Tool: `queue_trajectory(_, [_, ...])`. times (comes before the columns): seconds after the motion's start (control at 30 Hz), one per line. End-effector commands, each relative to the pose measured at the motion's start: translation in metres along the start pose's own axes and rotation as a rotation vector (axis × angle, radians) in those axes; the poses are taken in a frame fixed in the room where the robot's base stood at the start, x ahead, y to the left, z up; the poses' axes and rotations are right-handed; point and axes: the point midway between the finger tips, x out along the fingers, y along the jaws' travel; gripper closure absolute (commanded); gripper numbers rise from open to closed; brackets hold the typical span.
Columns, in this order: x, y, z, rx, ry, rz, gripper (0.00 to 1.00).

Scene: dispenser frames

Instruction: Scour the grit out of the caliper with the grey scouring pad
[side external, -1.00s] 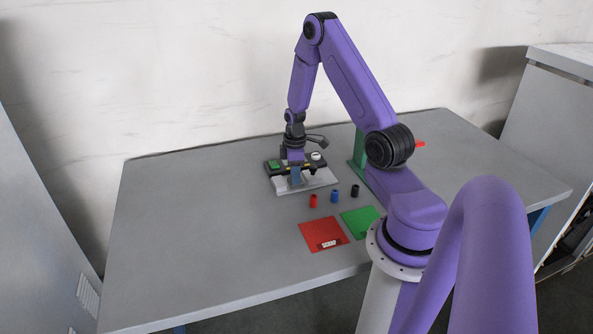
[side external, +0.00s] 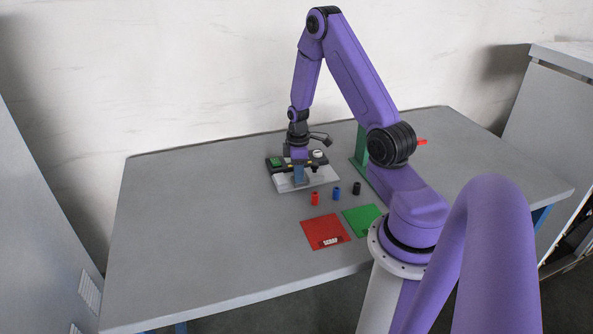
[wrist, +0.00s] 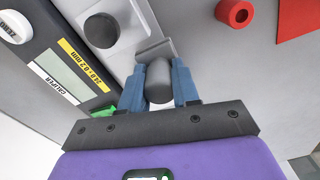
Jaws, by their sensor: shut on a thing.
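My gripper (wrist: 160,85) has blue fingers shut on a grey rounded piece, which I take to be the scouring pad (wrist: 160,90). A flat grey edge shows just beyond the fingertips. The caliper (wrist: 62,60) is a dark body with a display, a yellow label and a white ZERO button, at the left of the wrist view. Its pale plate (wrist: 128,28) carries a dark round part (wrist: 101,30). In the side external view my gripper (side external: 299,182) is over the caliper's pale plate (side external: 322,177). I cannot tell whether the pad touches it. No grit can be made out.
Red (side external: 315,198), blue (side external: 336,191) and black (side external: 357,188) small cylinders stand in front of the caliper. A red mat (side external: 320,226) and a green mat (side external: 359,218) lie nearer. A green post (side external: 360,150) stands to the right. The table's left side is clear.

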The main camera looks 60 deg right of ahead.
Motion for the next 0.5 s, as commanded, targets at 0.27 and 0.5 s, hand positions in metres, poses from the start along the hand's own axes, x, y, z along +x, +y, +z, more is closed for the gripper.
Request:
queue_trajectory(0.27, [-0.034, 0.001, 0.000, 0.001, 0.004, 0.006, 0.98])
queue_trajectory(0.5, [-0.056, 0.002, -0.001, 0.001, 0.004, 0.007, 0.98])
